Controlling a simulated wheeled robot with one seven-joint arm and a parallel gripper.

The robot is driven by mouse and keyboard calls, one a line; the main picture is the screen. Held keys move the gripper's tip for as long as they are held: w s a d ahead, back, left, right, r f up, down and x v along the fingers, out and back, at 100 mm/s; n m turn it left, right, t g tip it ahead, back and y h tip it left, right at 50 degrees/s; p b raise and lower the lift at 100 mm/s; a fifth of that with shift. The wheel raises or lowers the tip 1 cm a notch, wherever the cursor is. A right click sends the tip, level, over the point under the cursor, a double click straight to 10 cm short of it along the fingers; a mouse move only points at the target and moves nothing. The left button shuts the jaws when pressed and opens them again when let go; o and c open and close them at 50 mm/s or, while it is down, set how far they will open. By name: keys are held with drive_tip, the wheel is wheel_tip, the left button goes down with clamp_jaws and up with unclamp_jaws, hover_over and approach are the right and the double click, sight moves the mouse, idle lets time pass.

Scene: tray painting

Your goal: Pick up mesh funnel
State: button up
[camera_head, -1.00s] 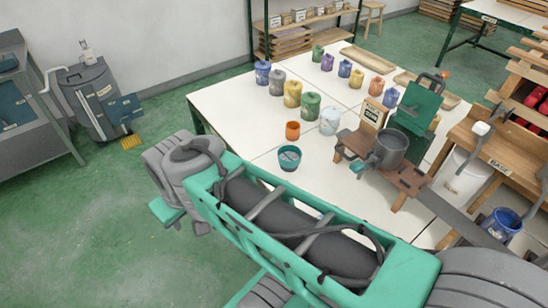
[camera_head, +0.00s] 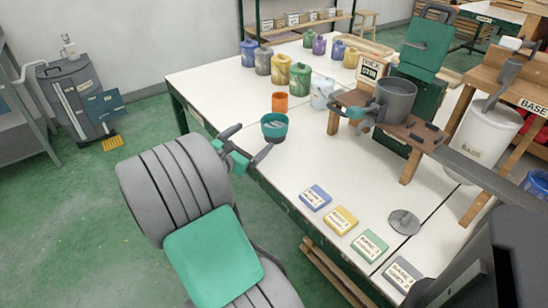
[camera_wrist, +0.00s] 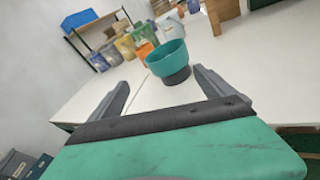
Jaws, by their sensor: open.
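The mesh funnel (camera_head: 274,131) is a teal cup with a grey inside, standing on the white table near its left edge. In the wrist view the funnel (camera_wrist: 166,54) has a teal bowl over a dark, narrower base. My gripper (camera_head: 252,138) is open and empty, just short of the funnel at the table's edge. In the wrist view its two fingers (camera_wrist: 162,78) point toward the funnel, with the base ahead of and between the tips. A gap to the funnel seems to remain; exact contact is hard to tell.
An orange cup (camera_head: 279,102) stands close behind the funnel. Several coloured jars (camera_head: 299,80) stand farther back. A wooden stand (camera_head: 345,101) with a grey pot (camera_head: 396,100) is to the right. Coloured cards (camera_head: 341,220) lie near the front edge. The table between is clear.

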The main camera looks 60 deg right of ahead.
sight(268, 129)
drive_tip(key=shift+o, duration=0.6)
drive_tip(key=s+d+n, duration=0.1)
drive_tip(key=d+n+h, duration=0.1)
drive_tip(key=shift+s+f+n+g+h+b, duration=0.3)
drive_tip(key=shift+s+f+g, duration=0.05)
drive_tip(key=shift+g, duration=0.05)
drive_tip(key=d, duration=0.4)
drive_tip(key=d+b, duration=0.1)
drive_tip(key=d, duration=0.1)
drive_tip(key=shift+s+d+r, duration=0.25)
drive_tip(key=shift+s+d, duration=0.05)
drive_tip(key=shift+s, duration=0.1)
drive_tip(key=shift+d+r, duration=0.1)
drive_tip(key=shift+d, duration=0.2)
drive_tip(key=shift+w, duration=0.1)
drive_tip(key=shift+c, duration=0.6)
drive_tip(key=c, duration=1.3)
drive_tip(key=shift+o, duration=0.2)
